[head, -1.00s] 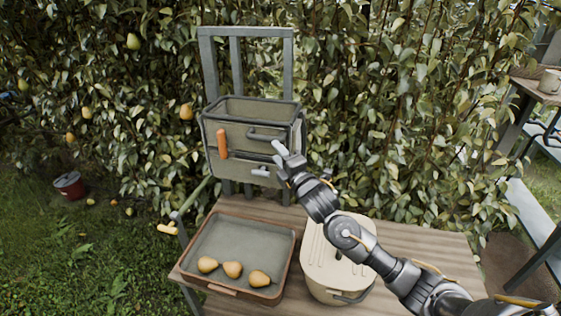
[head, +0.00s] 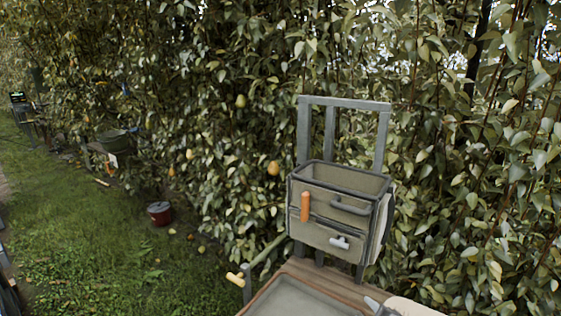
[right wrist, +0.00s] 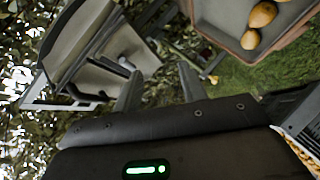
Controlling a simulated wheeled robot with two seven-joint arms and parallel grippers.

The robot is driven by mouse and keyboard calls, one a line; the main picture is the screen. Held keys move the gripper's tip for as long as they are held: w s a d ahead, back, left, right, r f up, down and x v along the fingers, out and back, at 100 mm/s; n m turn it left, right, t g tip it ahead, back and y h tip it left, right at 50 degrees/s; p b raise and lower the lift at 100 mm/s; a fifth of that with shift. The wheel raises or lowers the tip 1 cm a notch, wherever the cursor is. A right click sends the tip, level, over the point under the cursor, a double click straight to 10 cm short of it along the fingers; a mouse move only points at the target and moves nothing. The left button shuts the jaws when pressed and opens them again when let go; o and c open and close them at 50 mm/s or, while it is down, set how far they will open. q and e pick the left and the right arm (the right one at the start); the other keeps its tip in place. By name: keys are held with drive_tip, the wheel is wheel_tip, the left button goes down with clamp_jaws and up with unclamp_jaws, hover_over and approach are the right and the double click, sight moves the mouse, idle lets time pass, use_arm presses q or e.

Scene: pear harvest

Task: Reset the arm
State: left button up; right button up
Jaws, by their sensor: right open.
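My right gripper (right wrist: 162,88) shows in the right wrist view with its two fingers spread apart and nothing between them. My left gripper is in neither view. In the right wrist view the tray (right wrist: 213,28) with pears (right wrist: 263,14) is at upper right, beyond and apart from the fingers. The canvas tool bag (right wrist: 78,42) is at upper left, also apart from the fingers.
In the head view the tool bag (head: 322,236) hangs on a grey frame (head: 303,135) behind the wooden table (head: 318,277). The tray's corner (head: 262,290) and a pale lid (head: 412,307) show at the bottom.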

drive_tip(key=s+d+f+m+g, duration=0.1)
drive_tip(key=s+f+m+g, duration=0.3)
drive_tip(key=s, duration=0.6)
drive_tip(key=s+f+m+g+h, duration=0.1)
drive_tip(key=s+f+m+g, duration=0.3)
drive_tip(key=s, duration=0.6)
drive_tip(key=s+d+f+m+g, duration=0.1)
drive_tip(key=s+f+m+g, duration=0.15)
drive_tip(key=s+f, duration=0.75)
drive_tip(key=f, duration=1)
drive_tip(key=s+f, duration=0.2)
drive_tip(key=f, duration=1)
drive_tip(key=s+d+f+g+b, duration=0.1)
drive_tip(key=s+d+f+g, duration=0.1)
drive_tip(key=s+f, duration=1.3)
drive_tip(key=shift+s+d+f+h, duration=0.25)
drive_tip(key=shift+s+d+h, duration=0.05)
drive_tip(key=shift+s+d, duration=0.2)
drive_tip(key=shift+m, duration=0.25)
